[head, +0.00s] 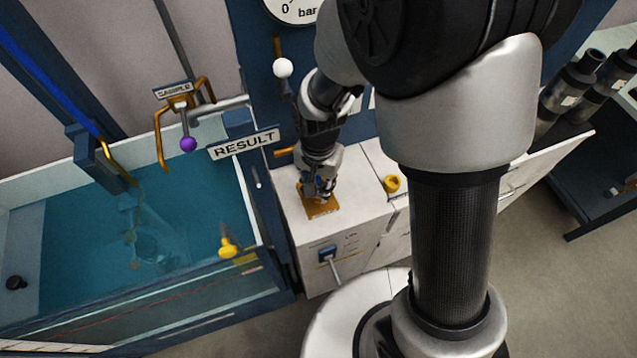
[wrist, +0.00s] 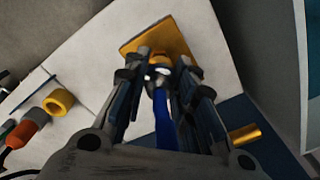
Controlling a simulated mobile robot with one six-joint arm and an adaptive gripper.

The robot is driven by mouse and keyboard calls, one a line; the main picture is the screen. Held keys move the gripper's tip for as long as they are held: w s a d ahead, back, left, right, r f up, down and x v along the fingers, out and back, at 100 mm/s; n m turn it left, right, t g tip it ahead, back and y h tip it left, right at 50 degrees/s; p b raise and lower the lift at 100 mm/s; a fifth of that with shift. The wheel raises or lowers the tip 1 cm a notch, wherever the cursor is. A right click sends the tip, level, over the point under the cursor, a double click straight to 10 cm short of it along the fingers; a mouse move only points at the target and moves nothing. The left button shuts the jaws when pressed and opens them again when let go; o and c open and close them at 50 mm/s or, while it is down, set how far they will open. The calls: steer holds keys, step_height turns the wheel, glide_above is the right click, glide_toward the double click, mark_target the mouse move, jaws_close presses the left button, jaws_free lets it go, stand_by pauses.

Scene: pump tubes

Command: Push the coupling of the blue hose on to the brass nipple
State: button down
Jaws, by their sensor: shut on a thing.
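My gripper (head: 318,192) points down over an orange-yellow plate (head: 322,209) on the white cabinet top. In the wrist view my gripper (wrist: 163,70) is shut on the pale, metallic coupling (wrist: 159,73) of the blue hose (wrist: 165,122), which runs back between the fingers. The coupling is just above or at the plate (wrist: 160,36); I cannot tell if they touch. A brass nipple (wrist: 243,134) sticks out from the blue panel, apart from my gripper; it also shows in the head view (head: 284,151). In the head view the fingers mostly hide the coupling.
A yellow ring-shaped fitting (head: 391,184) stands on the cabinet top. The water tank (head: 262,272) and the RESULT sign (head: 244,144) are to the left. A white ball knob (head: 283,68) is on the blue panel. A small lever (head: 330,258) is on the cabinet front.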

steer(key=shift+f+b, duration=0.55)
steer(key=shift+f, duration=0.25)
steer(key=c, duration=1.2)
jaws_free()
steer(key=shift+c, duration=0.2)
step_height(320, 180, up, 12)
